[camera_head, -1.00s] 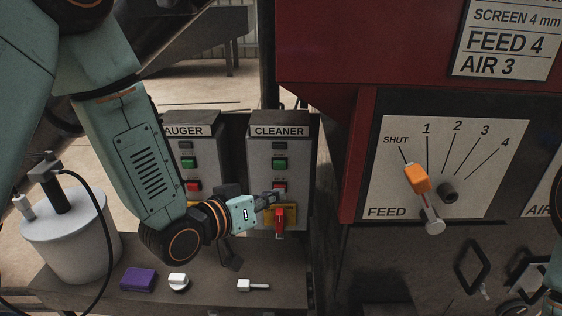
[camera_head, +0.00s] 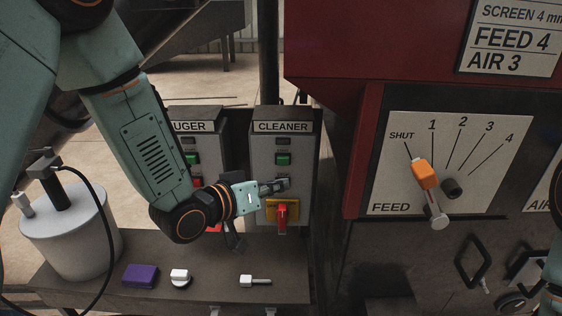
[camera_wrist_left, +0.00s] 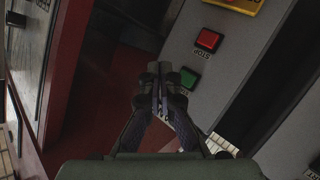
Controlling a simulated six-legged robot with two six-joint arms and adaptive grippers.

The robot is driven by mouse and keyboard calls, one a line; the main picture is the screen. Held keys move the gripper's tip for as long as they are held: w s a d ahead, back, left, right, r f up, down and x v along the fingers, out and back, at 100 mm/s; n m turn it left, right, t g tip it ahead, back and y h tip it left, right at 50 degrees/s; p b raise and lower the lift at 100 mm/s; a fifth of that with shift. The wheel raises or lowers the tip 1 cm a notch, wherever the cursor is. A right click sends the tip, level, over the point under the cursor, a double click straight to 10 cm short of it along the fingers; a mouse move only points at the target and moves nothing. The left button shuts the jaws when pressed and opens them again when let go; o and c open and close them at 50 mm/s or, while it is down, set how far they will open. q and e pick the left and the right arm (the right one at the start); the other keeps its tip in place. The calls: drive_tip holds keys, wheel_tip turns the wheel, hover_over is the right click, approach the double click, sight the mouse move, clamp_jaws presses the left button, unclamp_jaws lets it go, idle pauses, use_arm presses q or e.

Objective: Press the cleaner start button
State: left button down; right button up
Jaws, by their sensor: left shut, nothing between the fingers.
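The CLEANER control box (camera_head: 264,170) stands behind the bench. Its green button (camera_head: 283,159) is uncovered in the head view. My left gripper (camera_head: 285,184) is shut and empty, its tips over the place just below the green button, hiding the red button there. In the left wrist view the green start button (camera_wrist_left: 188,77) is just right of my left gripper's shut tips (camera_wrist_left: 160,80), and the red button (camera_wrist_left: 208,40), labelled STOP, is above it. Contact with the panel cannot be told. The right gripper does not clearly show.
Below the buttons is a red-handled switch (camera_head: 282,212) on a yellow plate. The AUGER box (camera_head: 206,150) stands to the left, partly behind my arm. The feed panel (camera_head: 400,190) with its orange-knobbed lever (camera_head: 425,174) is at right. Small items, including a purple block (camera_head: 140,275), lie on the bench.

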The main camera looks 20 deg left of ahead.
sight(283, 162)
use_arm(q)
drive_tip(key=w, duration=0.2)
drive_tip(key=w+a, duration=0.1)
drive_tip(key=w, duration=0.2)
drive_tip(key=shift+a, duration=0.2)
drive_tip(key=shift+d, duration=0.1)
drive_tip(key=shift+d, duration=0.15)
drive_tip(key=shift+a, duration=0.25)
drive_tip(key=shift+d, duration=0.2)
drive_tip(key=shift+w+a, duration=0.1)
drive_tip(key=shift+a, duration=0.05)
idle(0.4)
drive_tip(key=shift+w+r, duration=0.1)
drive_tip(key=shift+w, duration=0.15)
